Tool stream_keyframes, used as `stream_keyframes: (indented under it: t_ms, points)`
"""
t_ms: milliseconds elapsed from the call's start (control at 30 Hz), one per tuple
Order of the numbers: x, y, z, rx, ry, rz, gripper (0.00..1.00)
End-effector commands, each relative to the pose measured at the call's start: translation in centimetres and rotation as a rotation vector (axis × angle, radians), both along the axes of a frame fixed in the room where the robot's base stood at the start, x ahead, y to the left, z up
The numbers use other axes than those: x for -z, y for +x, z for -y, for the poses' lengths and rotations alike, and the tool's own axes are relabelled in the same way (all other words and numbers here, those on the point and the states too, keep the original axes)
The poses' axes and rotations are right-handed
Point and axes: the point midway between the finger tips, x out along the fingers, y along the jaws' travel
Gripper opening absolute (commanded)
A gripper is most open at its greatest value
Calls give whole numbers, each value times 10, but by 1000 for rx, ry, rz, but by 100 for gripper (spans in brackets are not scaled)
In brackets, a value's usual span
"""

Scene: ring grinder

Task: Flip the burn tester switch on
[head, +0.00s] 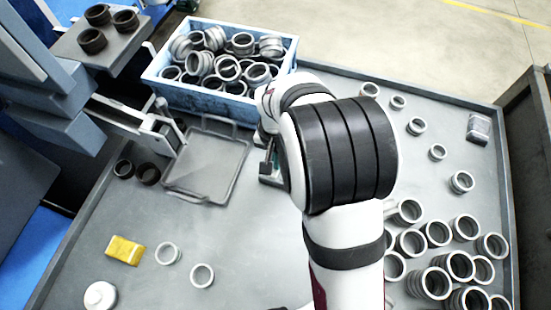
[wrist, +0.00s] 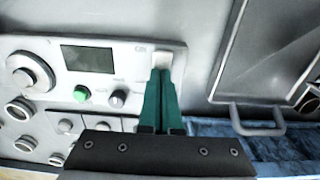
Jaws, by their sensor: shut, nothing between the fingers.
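The burn tester (wrist: 110,62) shows in the wrist view as a light grey panel with a dark display, a green button and several knobs. A white switch (wrist: 162,59) sits at its upper right, near the "ON" marking. My gripper (wrist: 162,76) has its two green fingers shut together with nothing between them. The fingertips are right at the lower edge of the switch and partly cover it; I cannot tell whether they touch it. The switch's position is unclear. In the head view my arm hides most of the tester and the gripper.
A blue crate (head: 196,95) full of rings stands behind my arm. A grey tray (head: 207,160) with handles lies to the left; its handle (wrist: 258,127) shows in the wrist view. Loose rings (head: 438,233) crowd the right side. A yellow block (head: 125,250) lies front left.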

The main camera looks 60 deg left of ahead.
Motion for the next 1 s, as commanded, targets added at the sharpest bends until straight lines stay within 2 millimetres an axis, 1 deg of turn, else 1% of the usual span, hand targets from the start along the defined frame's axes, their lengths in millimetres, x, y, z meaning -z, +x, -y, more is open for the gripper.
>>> stream_keyframes:
  t_ms: [233,500,800,900,967,1000]
  points:
    - [2,-2,3,-3,-4,-1,0]
    - [-1,-12,12,-2,-8,-4,0]
    - [-2,-12,12,-1,-4,-1,0]
    - [-9,-12,12,-2,-3,-1,0]
    - [-18,-12,12,-2,-1,0,0]
    - [-27,-12,12,-1,0,0,0]
